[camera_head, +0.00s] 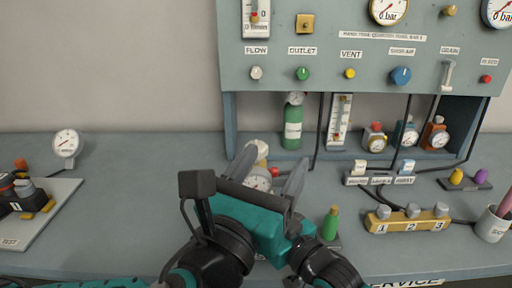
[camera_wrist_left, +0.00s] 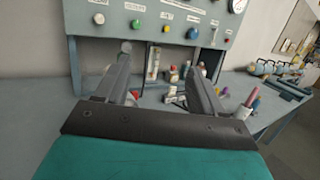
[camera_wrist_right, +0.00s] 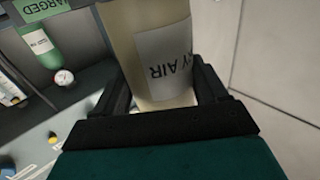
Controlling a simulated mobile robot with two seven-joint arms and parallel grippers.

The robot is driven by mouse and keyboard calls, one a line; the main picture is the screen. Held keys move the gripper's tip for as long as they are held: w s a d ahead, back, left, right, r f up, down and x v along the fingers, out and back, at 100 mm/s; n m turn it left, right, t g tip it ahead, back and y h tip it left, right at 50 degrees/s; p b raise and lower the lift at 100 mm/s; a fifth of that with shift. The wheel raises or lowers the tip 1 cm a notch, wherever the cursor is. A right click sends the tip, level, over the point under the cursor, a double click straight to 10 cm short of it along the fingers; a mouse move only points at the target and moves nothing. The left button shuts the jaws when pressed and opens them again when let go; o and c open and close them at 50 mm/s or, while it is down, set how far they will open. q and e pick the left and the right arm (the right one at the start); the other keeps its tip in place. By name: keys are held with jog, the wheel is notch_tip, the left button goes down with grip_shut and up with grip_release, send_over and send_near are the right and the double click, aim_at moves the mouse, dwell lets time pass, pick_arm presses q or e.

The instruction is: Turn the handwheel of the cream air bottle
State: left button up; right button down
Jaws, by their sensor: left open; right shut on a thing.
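A cream bottle (camera_wrist_right: 150,45) with a white label, its letters upside down and ending in "Y AIR", fills the top middle of the right wrist view. My right gripper (camera_wrist_right: 165,85) is shut around it, one finger on each side. Its ends are out of that view, and I cannot make out its handwheel. My left gripper (camera_head: 266,165) is open above the bench in the head view; its parted fingers also show in the left wrist view (camera_wrist_left: 160,62). Behind the left fingers is a cream-topped item with a round gauge (camera_head: 258,179), partly hidden. My right gripper is outside the head view.
A grey panel (camera_head: 350,60) with knobs and gauges stands over the bench (camera_head: 130,160). A numbered yellow block (camera_head: 408,222) and a pen cup (camera_head: 491,224) are at right, a white board (camera_head: 42,212) at left. A green bottle (camera_wrist_right: 40,45) stands near the right gripper.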

pick_arm(q)
jog(key=s+a+f+n+y, duration=0.1)
jog(key=a+f+n+y, duration=0.15)
jog(key=a+y, duration=0.2)
jog(key=shift+g, duration=0.4)
jog(key=x, duration=1.1)
jog(key=shift+w+f, duration=0.25)
jog(key=shift+f, duration=0.05)
jog(key=shift+c, duration=0.2)
jog(key=c, duration=0.9)
